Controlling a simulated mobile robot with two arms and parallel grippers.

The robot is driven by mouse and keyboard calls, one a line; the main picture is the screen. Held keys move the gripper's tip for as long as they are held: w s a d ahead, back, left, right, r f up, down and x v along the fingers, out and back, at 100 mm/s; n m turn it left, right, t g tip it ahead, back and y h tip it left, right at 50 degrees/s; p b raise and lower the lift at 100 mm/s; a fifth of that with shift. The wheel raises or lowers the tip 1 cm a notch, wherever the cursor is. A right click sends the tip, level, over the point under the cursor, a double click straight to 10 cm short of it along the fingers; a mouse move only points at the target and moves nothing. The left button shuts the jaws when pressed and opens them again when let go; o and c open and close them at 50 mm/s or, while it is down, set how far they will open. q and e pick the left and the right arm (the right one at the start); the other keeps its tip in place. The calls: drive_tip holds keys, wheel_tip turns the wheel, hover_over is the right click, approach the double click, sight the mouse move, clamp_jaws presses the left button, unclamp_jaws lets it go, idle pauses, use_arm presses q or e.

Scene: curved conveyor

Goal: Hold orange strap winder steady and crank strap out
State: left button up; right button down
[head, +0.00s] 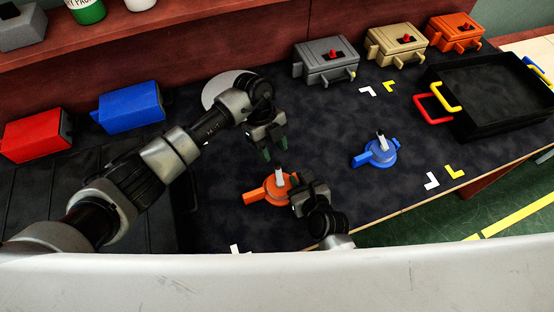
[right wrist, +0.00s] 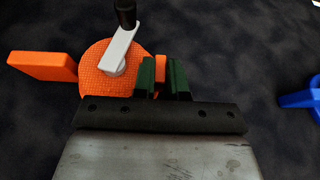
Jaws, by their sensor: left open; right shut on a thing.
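The orange strap winder (head: 266,190) lies on the dark table at the middle front. It is a round orange body with a block sticking out to the left; it also shows in the right wrist view (right wrist: 95,72). A light grey crank (right wrist: 122,48) with an upright black knob (right wrist: 125,14) sits on its top. My right gripper (right wrist: 163,72) is shut on a small orange tab at the winder's right side. My left gripper (head: 276,154) is open and empty, above and behind the winder, apart from the crank. No strap can be made out.
A blue winder (head: 378,156) lies to the right. Grey (head: 326,69), tan (head: 396,56) and orange (head: 455,40) boxes stand at the back. A black tray (head: 475,127) is far right. Red (head: 36,138) and blue (head: 130,112) bins are left.

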sight(278, 162)
use_arm(q)
drive_tip(key=x, duration=0.5)
clamp_jaws()
drive_tip(key=shift+w+r, duration=0.1)
